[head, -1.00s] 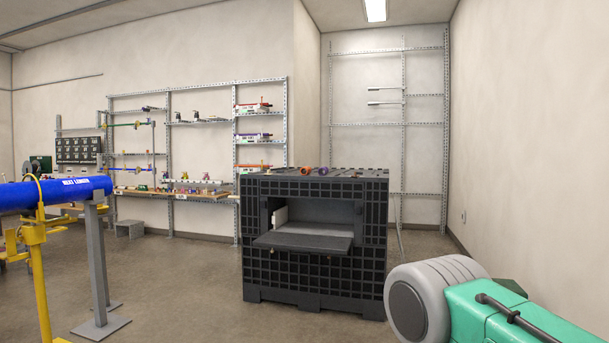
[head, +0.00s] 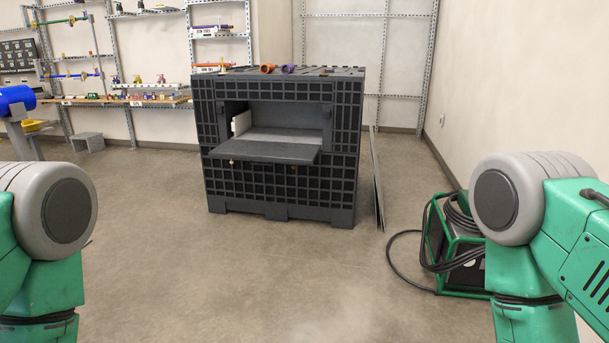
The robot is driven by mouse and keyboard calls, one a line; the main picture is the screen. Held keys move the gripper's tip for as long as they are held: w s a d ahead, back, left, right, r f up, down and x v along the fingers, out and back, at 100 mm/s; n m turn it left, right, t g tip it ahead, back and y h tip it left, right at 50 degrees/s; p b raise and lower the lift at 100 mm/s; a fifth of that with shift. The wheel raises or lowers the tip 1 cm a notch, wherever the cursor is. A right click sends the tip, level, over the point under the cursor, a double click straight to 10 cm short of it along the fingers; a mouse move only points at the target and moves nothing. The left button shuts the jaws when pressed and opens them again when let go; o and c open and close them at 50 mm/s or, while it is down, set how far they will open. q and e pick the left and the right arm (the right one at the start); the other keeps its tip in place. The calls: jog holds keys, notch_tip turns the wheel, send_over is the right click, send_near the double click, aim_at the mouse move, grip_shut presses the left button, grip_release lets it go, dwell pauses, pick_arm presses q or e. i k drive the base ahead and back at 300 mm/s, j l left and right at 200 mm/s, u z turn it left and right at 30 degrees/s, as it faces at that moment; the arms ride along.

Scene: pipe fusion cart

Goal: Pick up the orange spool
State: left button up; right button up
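The orange spool (head: 267,69) lies on top of the black crate (head: 281,182), near the middle of its top. A purple spool (head: 288,69) lies just to its right. The crate stands on the floor ahead, some distance off. My left and right arms show at the lower left and lower right, but both grippers are out of view. Neither arm is near the crate.
The crate's front flap (head: 264,151) is folded down and sticks out. A green-framed machine (head: 460,245) with a black cable stands at the right. A blue pipe (head: 15,100) on a stand is at the left. Shelving (head: 219,36) lines the back wall. The floor ahead is clear.

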aim_at(264, 70)
jog(key=i+l+z, duration=0.15)
jog(key=i, duration=0.5)
jog(key=i+l+z, duration=0.2)
jog(key=i, duration=0.45)
jog(key=i+l+z, duration=0.15)
jog(key=i, duration=0.55)
jog(key=i+l+u, duration=0.1)
jog(key=i+u, duration=0.25)
jog(key=i+l+u, duration=0.3)
jog(key=i, duration=0.2)
jog(key=i+l+u, duration=0.35)
jog(key=i, duration=0.1)
